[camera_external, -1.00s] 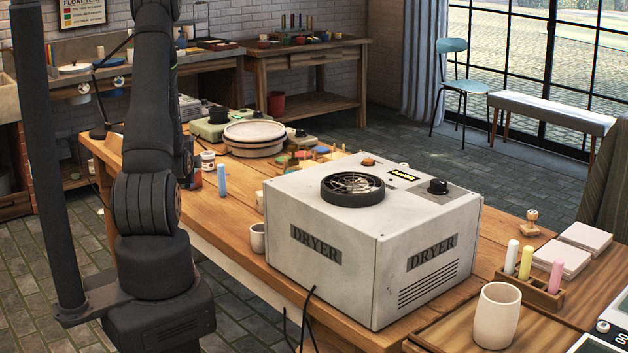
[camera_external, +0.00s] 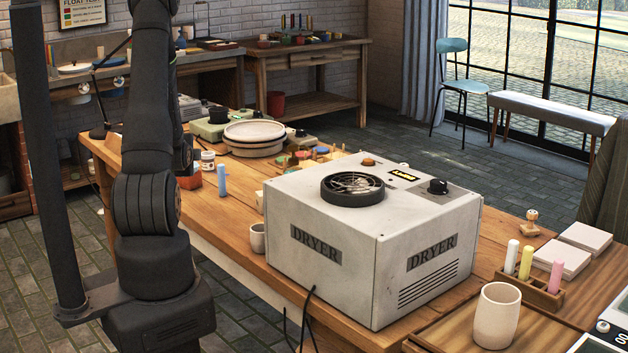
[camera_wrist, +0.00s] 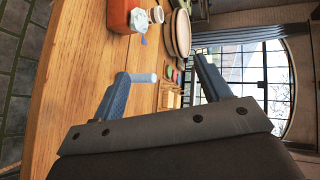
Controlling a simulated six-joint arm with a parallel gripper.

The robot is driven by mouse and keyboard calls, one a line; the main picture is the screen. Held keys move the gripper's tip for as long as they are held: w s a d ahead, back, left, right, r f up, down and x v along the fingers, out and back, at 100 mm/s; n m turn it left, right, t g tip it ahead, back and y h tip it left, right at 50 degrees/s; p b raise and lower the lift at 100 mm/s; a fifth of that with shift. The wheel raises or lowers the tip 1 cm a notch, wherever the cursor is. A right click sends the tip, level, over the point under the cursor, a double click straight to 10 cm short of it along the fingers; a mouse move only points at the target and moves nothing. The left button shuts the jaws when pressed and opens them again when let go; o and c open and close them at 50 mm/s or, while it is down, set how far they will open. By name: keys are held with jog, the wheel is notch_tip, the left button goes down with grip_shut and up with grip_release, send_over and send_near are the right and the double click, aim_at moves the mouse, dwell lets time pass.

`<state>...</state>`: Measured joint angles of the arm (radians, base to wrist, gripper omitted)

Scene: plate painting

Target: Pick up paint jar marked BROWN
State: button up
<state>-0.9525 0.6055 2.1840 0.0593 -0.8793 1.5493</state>
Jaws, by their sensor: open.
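No jar label reading BROWN can be made out, so I cannot tell which jar it is. Several small coloured paint jars (camera_external: 300,158) stand on the wooden table behind the dryer, small and partly hidden. They also show small beyond my fingers in the wrist view (camera_wrist: 174,75). My gripper (camera_wrist: 165,68) is open, its two fingers spread wide, with nothing seen held between them. It is apart from the jars. In the external view my gripper is hidden behind my arm. A light blue cylinder (camera_external: 221,180) stands on the table and shows near my left fingertip in the wrist view.
A large white dryer (camera_external: 345,235) fills the near middle of the table. A stack of round plates (camera_external: 255,131) stands behind the jars. A red-orange container (camera_wrist: 120,14) and a white jar (camera_wrist: 139,19) stand near the light blue cylinder. Bare table (camera_wrist: 75,90) lies at left in the wrist view.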

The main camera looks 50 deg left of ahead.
notch_tip(320, 180, up, 9)
jog(key=w+a+f+m+g+h, duration=0.1)
jog(key=w+f+m, duration=0.1)
jog(key=w, duration=0.2)
jog(key=w+a+f+m+g+h, duration=0.1)
jog(key=w+f+m+h, duration=0.1)
jog(key=w+f+m, duration=0.1)
jog(key=w+a+f+m+g+h, duration=0.1)
jog(key=w+f+m+g, duration=0.1)
jog(key=w, duration=0.3)
jog(key=shift+w+f+m, duration=0.25)
jog(key=shift+w+m, duration=0.05)
jog(key=shift+m, duration=0.2)
jog(key=w+a+r+m+g+y, duration=0.3)
jog(key=w+a+r+g+y, duration=0.1)
jog(key=w+a+r+y, duration=0.3)
send_near(208, 153)
jog(key=shift+g+h, duration=0.3)
jog(key=x, duration=1.1)
jog(key=shift+w+a+r, duration=0.1)
jog(key=shift+a, duration=0.15)
